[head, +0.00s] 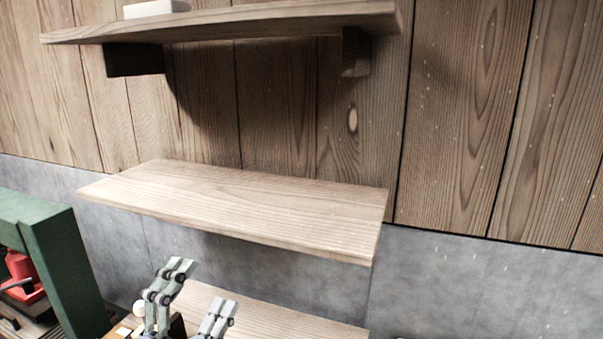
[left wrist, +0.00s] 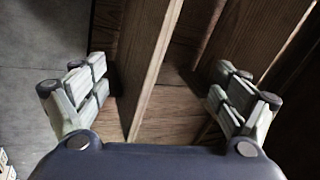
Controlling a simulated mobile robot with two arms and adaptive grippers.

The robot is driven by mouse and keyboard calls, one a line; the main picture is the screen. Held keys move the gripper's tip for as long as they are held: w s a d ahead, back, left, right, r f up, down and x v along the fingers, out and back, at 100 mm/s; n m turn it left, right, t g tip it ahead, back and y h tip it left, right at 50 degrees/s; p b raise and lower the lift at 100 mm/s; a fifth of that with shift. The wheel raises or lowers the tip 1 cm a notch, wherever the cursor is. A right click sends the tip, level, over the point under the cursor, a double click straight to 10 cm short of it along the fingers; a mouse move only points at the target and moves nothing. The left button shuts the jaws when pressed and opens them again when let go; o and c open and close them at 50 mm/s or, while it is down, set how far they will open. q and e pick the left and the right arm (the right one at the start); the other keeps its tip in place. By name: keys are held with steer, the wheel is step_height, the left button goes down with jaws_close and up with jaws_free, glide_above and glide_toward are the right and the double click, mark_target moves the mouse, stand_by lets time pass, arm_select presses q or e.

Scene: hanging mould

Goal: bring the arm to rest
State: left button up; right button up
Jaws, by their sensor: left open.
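My left gripper (head: 196,299) shows at the bottom of the head view, in front of the lowest shelf. Its pale jointed fingers are spread apart and nothing is between them. In the left wrist view its two fingers (left wrist: 158,97) stand wide apart on either side, with wooden boards beyond them. No object is held. My right gripper does not show in either view.
Three wooden shelves line the wall: an upper one (head: 230,22) with a white object (head: 156,8) on it, a bare middle one (head: 250,205), and a lower one (head: 265,318). A green frame (head: 62,262) and a red item (head: 22,272) stand at the left.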

arm_select(q)
steer(key=a+f+n+g+y, duration=0.2)
steer(key=a+f+n+y, duration=0.4)
steer(key=f+n+y, duration=0.15)
steer(key=s+a+f+n+g, duration=0.1)
steer(key=s+f+n+g, duration=0.1)
steer(key=f, duration=0.4)
steer(key=s+a+f+n+g+y, duration=0.1)
steer(key=s+f+n+g, duration=0.2)
steer(key=f, duration=0.4)
steer(key=s+a+f+n+g+y, duration=0.1)
steer(key=s+f+n+g, duration=0.2)
steer(key=f, duration=0.4)
steer(key=shift+s+f+g, duration=0.1)
steer(key=shift+s+g, duration=0.6)
steer(key=s+d+f+n+g+h, duration=0.1)
steer(key=s+d+f+g, duration=0.2)
steer(key=s, duration=0.4)
steer(key=s+d+f+n+g+h, duration=0.1)
steer(key=s+f+g, duration=0.2)
steer(key=s+f, duration=0.25)
step_height(320, 180, down, 26)
steer(key=s+g, duration=0.1)
steer(key=s, duration=0.1)
steer(key=s+a+f+g, duration=0.1)
steer(key=s+a+f, duration=0.2)
steer(key=s+f, duration=1.2)
steer(key=shift+s+a+f+g, duration=0.15)
steer(key=shift+s+f+g, duration=0.15)
steer(key=shift+s, duration=0.65)
